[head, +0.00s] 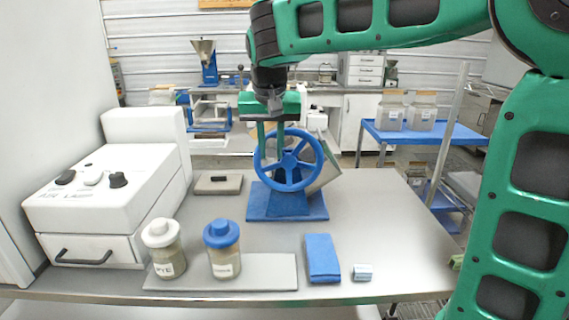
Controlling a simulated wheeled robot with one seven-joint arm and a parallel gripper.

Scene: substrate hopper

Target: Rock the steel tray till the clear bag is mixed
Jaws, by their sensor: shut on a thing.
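A blue handwheel (305,178) stands upright on a blue base plate (287,205) in the middle of the table. Behind it, partly hidden, a grey-beige panel or tray (327,176) is tilted, its right side showing past the wheel; I cannot tell surely that it is the steel tray. My gripper (269,152) points down at the wheel's upper left, its fingers shut on the wheel's rim. No clear bag can be made out on the tilted piece; the wheel hides part of it.
A white-lidded jar (165,257) and a blue-lidded jar (223,258) stand on a grey mat (270,272) in front. A blue cloth (321,258) and a small block (362,272) lie to their right. A white machine (110,195) fills the left; a blue cart (425,135) stands behind right.

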